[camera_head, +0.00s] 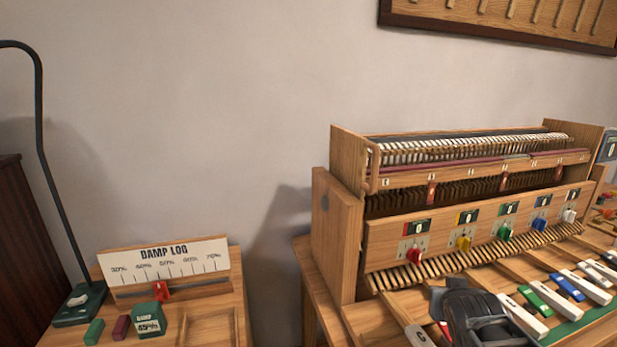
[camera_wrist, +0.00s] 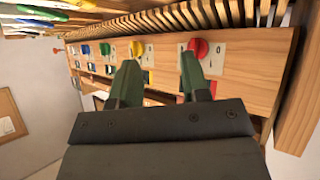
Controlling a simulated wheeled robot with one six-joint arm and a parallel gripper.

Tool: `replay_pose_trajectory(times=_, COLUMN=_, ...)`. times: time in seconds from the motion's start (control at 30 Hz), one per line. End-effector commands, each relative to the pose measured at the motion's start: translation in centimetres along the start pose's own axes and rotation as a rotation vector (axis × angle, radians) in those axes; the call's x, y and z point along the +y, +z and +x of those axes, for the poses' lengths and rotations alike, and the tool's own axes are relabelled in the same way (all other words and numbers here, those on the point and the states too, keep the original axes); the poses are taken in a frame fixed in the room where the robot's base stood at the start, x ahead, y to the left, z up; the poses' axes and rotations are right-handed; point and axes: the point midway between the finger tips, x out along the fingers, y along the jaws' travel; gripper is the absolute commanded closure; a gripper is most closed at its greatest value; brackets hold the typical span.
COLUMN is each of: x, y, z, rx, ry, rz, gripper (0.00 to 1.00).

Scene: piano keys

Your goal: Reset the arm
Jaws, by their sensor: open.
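My gripper (camera_wrist: 160,62) shows in the wrist view with two dark green fingers spread apart and nothing between them. Its right fingertip overlaps the red knob (camera_wrist: 198,47) in that view, and its left fingertip lies just below the yellow knob (camera_wrist: 137,48). I cannot tell whether either finger touches a knob. In the head view, the dark end of my arm is low in front of the wooden piano action model (camera_head: 345,225), over the keys; the fingertips are not clear there. The red knob (camera_head: 414,255) and yellow knob (camera_head: 463,243) sit on its front panel.
Green (camera_head: 504,232), blue (camera_head: 539,226) and white (camera_head: 569,215) knobs continue along the panel. Coloured keys (camera_head: 535,301) lie in front. At left, a damp log board (camera_head: 160,255), a small green box (camera_head: 148,319) and a lamp base (camera_head: 80,304) stand on a separate table.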

Motion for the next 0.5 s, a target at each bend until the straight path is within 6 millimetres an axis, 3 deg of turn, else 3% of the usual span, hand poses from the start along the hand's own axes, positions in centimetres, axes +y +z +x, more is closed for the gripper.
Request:
replay_pose_trajectory(times=0.27, x=-4.0, y=5.2, z=-7.8, rx=-0.529, ry=-0.132, rz=-0.077, gripper=0.58)
replay_pose_trajectory(times=0.4, x=-6.5, y=5.3, z=-12.4, rx=-0.668, ry=-0.234, rz=-0.109, gripper=0.58)
replay_pose_trajectory(times=0.5, x=-7.5, y=4.3, z=-13.8, rx=-0.656, ry=-0.268, rz=-0.129, gripper=0.58)
